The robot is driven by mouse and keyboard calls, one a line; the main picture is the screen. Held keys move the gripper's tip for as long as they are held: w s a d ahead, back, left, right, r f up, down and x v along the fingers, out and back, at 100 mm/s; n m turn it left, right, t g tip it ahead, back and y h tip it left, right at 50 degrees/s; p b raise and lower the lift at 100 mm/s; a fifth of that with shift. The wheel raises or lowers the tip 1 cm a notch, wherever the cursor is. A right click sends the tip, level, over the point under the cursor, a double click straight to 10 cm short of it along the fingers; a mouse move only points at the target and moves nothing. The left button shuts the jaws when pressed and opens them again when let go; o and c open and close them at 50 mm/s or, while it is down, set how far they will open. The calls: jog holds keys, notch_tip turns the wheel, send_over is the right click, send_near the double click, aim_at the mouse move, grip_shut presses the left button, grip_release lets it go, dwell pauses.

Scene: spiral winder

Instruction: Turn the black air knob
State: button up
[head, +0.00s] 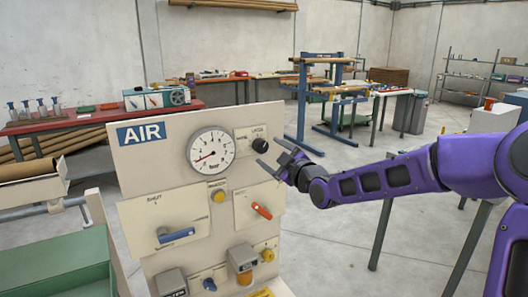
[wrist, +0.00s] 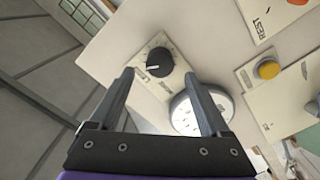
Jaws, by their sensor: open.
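The black air knob (head: 259,145) sits on a small cream plate at the upper right of the AIR panel (head: 128,165). In the wrist view the knob (wrist: 159,62) is a round black dial with a pale pointer mark, on a plate with scale marks. My gripper (head: 270,158) is open, just to the right of the knob in the head view. In the wrist view its two fingers reach toward the panel, with the knob a little beyond and between their tips. The fingers appear apart from the knob, and nothing is between them.
A round pressure gauge (head: 211,149) is left of the knob and also shows near the right finger in the wrist view (wrist: 200,112). A yellow button (head: 218,196), a red lever (head: 261,211) and a blue lever (head: 176,235) are lower on the panel.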

aim_at(263, 147)
jog(key=shift+x, duration=2.15)
jog(key=shift+c, duration=0.3)
grip_shut()
